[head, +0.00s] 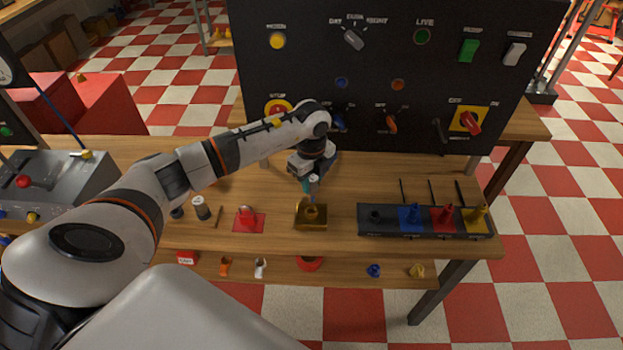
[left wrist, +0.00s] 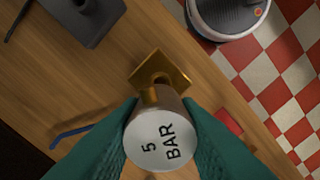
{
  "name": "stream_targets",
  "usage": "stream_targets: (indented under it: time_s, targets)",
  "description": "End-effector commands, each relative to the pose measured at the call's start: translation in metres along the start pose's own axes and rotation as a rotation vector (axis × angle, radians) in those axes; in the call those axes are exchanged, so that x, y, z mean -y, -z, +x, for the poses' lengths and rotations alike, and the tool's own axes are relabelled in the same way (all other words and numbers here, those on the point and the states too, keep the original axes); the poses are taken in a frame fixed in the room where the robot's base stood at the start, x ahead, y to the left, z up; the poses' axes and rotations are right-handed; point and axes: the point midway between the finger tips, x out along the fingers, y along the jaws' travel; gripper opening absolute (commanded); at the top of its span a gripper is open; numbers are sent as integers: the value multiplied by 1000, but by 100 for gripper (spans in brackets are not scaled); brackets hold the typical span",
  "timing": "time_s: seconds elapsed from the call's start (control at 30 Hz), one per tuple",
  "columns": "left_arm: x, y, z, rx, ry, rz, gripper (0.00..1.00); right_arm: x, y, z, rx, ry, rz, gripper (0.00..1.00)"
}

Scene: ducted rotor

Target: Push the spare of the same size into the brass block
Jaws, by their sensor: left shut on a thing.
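My left gripper (head: 312,184) is shut on a cylinder whose silver end reads "5 BAR" (left wrist: 157,143) in the left wrist view; its body below looks brass-coloured. The teal fingers grip it from both sides. The brass block (head: 311,224) stands on the bench just below the gripper. In the left wrist view the block (left wrist: 177,62) shows its round opening close beyond the cylinder's far end. The cylinder hides part of the block, so I cannot tell whether they touch. My right gripper is not in view.
A dark tray (head: 370,234) with black, blue, red and yellow pieces stands right of the block. A black control panel (head: 310,70) rises behind.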

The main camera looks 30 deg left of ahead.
Motion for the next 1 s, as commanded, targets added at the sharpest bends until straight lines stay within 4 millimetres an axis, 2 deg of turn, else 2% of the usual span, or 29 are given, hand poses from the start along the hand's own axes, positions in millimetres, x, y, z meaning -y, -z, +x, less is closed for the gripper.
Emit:
stream_targets:
  time_s: [0.27,0.7,1.0]
  targets:
    - [0,1,12,1,0,1,6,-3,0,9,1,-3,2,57]
    - [0,0,53,0,-1,2,6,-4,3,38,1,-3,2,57]
    - [0,0,56,1,-1,2,6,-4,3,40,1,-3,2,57]
